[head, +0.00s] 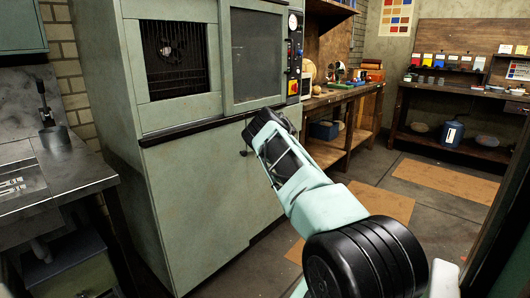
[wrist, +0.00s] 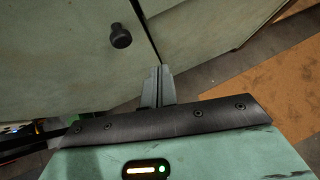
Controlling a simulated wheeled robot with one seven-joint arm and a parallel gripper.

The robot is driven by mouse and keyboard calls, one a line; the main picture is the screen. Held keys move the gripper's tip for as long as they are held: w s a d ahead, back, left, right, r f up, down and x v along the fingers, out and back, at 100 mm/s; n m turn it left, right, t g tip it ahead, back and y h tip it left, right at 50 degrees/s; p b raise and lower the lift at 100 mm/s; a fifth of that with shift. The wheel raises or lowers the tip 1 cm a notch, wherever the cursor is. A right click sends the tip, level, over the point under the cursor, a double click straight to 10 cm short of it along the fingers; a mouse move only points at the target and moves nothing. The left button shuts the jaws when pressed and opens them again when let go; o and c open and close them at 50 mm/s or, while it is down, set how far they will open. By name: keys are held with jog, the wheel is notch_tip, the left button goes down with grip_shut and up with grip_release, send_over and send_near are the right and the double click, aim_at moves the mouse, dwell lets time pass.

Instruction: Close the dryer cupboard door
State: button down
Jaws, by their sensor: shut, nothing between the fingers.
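The dryer cupboard (head: 175,70) is a tall pale green cabinet at the left and centre of the head view. Its lower door (head: 195,205) looks nearly flush; I cannot tell whether it is fully shut. In the wrist view, the door (wrist: 60,60) carries a round black knob (wrist: 120,36), with a narrow dark seam to the right of it. My gripper (wrist: 158,72) is shut and empty, its fingertips close to the seam, below and right of the knob. I cannot tell whether they touch. In the head view, my wrist hides the fingertips.
A dark metal bench (head: 60,180) stands at the left. A wooden workbench (head: 345,105) and shelves with small items lie beyond the cupboard at the right. Brown mats (head: 445,180) lie on the floor. A dark frame edge (head: 505,225) stands at the right.

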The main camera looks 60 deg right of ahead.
jog(key=s+r, duration=0.7)
jog(key=shift+s+a, duration=0.25)
jog(key=shift+a, duration=0.15)
